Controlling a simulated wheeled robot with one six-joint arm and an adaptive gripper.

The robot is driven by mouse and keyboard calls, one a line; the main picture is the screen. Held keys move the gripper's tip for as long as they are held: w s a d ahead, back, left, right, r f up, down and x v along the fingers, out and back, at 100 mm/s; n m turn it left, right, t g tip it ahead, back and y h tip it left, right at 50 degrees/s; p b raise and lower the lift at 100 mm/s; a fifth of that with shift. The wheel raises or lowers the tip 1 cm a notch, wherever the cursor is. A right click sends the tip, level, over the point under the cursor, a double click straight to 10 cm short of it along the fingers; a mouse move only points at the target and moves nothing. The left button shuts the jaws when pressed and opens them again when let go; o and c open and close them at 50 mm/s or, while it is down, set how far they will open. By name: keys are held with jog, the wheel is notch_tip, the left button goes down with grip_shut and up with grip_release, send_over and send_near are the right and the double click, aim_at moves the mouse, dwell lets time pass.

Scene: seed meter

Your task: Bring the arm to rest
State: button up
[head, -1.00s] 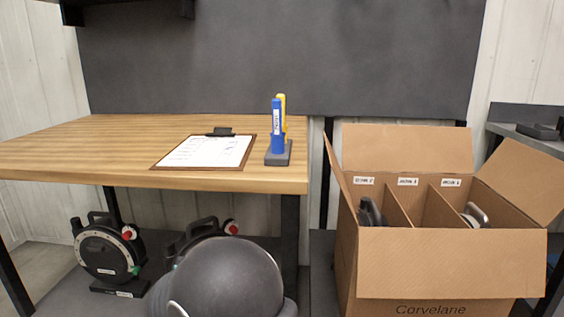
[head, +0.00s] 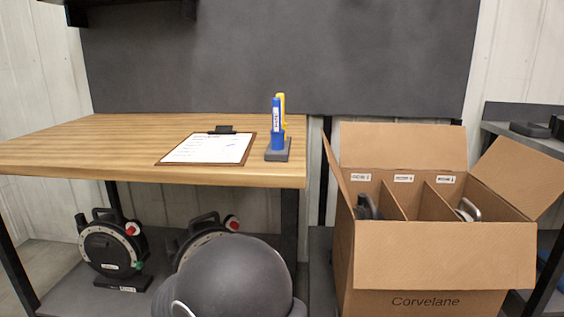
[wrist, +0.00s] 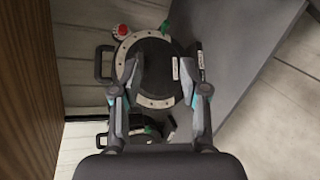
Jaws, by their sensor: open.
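My gripper (wrist: 160,58) is open in the wrist view, with its two fingers apart and nothing held between them. A round seed meter (wrist: 152,88) with a pale rim, a red knob and a black handle shows beyond and between the fingers. I cannot tell the exact gap to it. In the head view, a dark rounded part of my own arm (head: 232,280) is low in the middle. My gripper is hidden from the head view.
One seed meter (head: 105,250) stands under the wooden table (head: 80,150); another (head: 200,240) is partly behind my arm. A clipboard (head: 208,148) and blue and yellow markers (head: 278,128) are on top. A divided cardboard box (head: 440,256) stands right, with items in its outer compartments.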

jog(key=s+d+r+m+g+h, duration=0.1)
jog(key=s+d+r+m+g, duration=0.1)
jog(key=s+d+m+g, duration=0.65)
jog(key=s+d+r+g+h, duration=0.15)
jog(key=s+d, duration=0.45)
jog(key=d, duration=0.7)
jog(key=s+d+r+m+t+y, duration=0.1)
jog(key=s+d+r+m+y, duration=0.4)
jog(key=s+d+r+m, duration=0.5)
notch_tip(320, 180, up, 2)
jog(key=shift+s+d+r+m+y, duration=0.15)
jog(key=shift+s+r+m+y, duration=0.15)
jog(key=shift+s, duration=0.8)
